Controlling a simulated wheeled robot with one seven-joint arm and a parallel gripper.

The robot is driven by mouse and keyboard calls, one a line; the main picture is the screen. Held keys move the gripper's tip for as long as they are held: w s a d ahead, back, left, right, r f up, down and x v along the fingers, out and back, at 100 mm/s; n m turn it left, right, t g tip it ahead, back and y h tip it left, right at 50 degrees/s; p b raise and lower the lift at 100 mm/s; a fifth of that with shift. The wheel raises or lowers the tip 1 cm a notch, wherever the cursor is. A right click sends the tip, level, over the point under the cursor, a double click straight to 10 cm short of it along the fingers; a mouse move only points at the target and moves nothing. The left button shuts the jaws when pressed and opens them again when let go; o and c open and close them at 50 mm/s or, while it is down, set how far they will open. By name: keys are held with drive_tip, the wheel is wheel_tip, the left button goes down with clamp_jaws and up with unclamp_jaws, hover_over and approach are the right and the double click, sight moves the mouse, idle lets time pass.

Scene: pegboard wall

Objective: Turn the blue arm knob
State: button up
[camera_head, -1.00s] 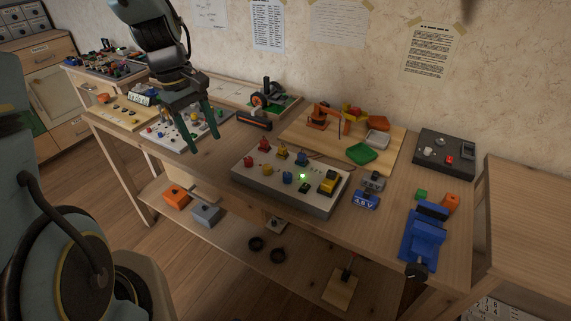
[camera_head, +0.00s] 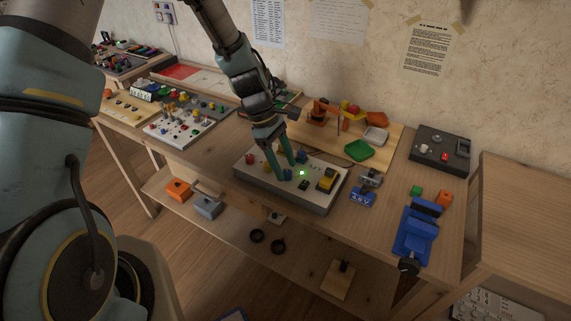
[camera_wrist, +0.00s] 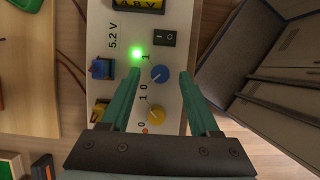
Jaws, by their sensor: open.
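The blue knob (camera_wrist: 160,74) is a round dial with a pointer mark on the light grey panel box. It also shows in the head view (camera_head: 287,175), partly hidden by my fingers. My gripper (camera_wrist: 159,76) is open over the panel, with its two green fingers on either side of the blue knob in the wrist view. A gap shows between each finger and the knob; I cannot tell the exact height of the tips. In the head view my gripper (camera_head: 287,168) points down at the panel. A yellow knob (camera_wrist: 157,115) sits nearer the palm.
A lit green lamp (camera_wrist: 137,53), black rocker switch (camera_wrist: 164,38) and blue terminal (camera_wrist: 101,69) are close to the fingers. A red knob (camera_head: 250,159) is at the panel's left.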

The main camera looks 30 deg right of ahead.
drive_tip(key=shift+s+d+f, duration=0.1)
drive_tip(key=shift+s+f, duration=0.1)
drive_tip(key=shift+f, duration=0.4)
clamp_jaws()
